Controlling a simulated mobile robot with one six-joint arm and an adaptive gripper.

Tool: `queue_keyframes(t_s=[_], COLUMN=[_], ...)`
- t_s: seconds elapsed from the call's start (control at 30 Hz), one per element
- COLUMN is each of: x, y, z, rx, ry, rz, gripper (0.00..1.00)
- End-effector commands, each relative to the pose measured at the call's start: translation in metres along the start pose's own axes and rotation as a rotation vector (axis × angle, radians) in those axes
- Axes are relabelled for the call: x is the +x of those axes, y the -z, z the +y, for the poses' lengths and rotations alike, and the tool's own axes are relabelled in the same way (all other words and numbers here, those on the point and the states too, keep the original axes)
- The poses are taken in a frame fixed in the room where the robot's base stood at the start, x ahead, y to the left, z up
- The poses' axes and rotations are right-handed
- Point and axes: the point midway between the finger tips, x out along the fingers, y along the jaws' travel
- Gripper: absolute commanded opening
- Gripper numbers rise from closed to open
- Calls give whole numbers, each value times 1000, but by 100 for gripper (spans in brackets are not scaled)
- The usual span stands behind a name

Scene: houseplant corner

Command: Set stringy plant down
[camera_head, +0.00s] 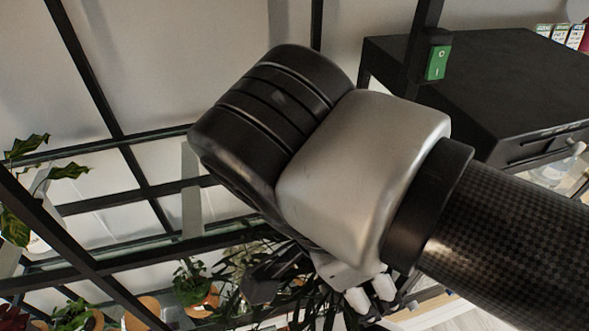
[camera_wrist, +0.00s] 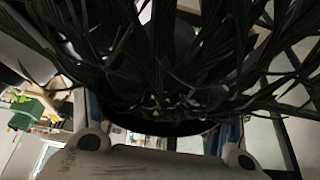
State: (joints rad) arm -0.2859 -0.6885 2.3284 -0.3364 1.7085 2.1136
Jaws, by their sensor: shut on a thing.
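The stringy plant (camera_wrist: 190,75) fills the upper part of the wrist view, its long thin dark leaves hanging over a dark round pot (camera_wrist: 165,127). My gripper (camera_wrist: 163,118) has one finger at each side of the pot and is shut on it. Leaves and shadow hide much of the pot and the fingertips. In the head view, narrow leaves of the stringy plant (camera_head: 310,295) show below my arm, which hides most of it. I cannot tell from these views whether the pot touches a surface.
A black-framed shelf with glass levels (camera_head: 150,258) stands at left. Leafy potted plants, one in an orange-brown pot (camera_head: 202,301), stand low at left. A broad-leaved plant (camera_head: 30,185) is at the left edge. A black cabinet (camera_head: 490,80) is at upper right.

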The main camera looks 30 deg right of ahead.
Motion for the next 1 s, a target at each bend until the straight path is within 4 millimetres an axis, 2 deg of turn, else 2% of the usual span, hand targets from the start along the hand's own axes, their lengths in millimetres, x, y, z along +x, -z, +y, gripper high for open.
queue_keyframes(t_s=[0.17, 1.0], x=[0, 0], y=[1, 2], z=[-10, -112], rx=[9, 3], ry=[-6, -5], rz=[2, 2], gripper=[35, 35])
